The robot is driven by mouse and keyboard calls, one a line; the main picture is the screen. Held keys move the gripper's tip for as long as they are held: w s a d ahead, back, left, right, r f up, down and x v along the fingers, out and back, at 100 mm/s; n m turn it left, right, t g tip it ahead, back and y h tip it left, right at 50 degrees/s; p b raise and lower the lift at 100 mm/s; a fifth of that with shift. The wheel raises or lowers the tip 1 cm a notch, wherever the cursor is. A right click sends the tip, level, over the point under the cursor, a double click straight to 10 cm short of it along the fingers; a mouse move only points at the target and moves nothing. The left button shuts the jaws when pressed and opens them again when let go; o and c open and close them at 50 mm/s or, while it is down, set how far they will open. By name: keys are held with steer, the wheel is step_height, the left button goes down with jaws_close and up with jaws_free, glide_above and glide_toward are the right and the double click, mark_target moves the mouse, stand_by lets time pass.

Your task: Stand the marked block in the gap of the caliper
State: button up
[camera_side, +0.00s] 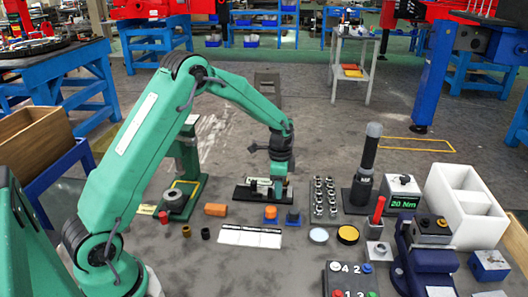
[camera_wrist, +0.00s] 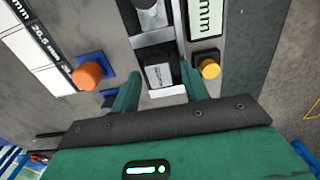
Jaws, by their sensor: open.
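My gripper (camera_wrist: 160,90) is open, its two green fingers on either side of a small dark grey block (camera_wrist: 158,74) with faint pale marks on its top. In the wrist view the block stands in the gap of the caliper (camera_wrist: 154,38), between a silvery part above and a pale bar below. I cannot tell whether it touches both. In the side view my gripper (camera_side: 278,185) is low over the black base of the caliper (camera_side: 242,193). The block is too small and covered to make out there.
An orange knob on a blue base (camera_wrist: 89,74) is left of my gripper; a yellow knob (camera_wrist: 210,68) is close to the right finger. A black column (camera_side: 367,165) stands right.

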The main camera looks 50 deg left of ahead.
step_height(320, 180, up, 12)
stand_by(0.6)
steer(key=shift+r, duration=0.1)
stand_by(0.4)
steer(key=s+d+r+n+t, duration=0.2)
steer(key=s+d+r+n, duration=0.2)
steer(key=s+r, duration=0.7)
steer(key=s+d+n+t, duration=0.1)
steer(key=s+d+n, duration=0.1)
steer(key=s, duration=0.6)
steer(key=s+d+n+t, duration=0.1)
steer(key=s+n+t, duration=0.1)
steer(key=s, duration=0.7)
steer(key=shift+s+d+f+n+t, duration=0.2)
steer(key=shift+d+f+n+t, duration=0.1)
steer(key=shift+d+f+n, duration=0.15)
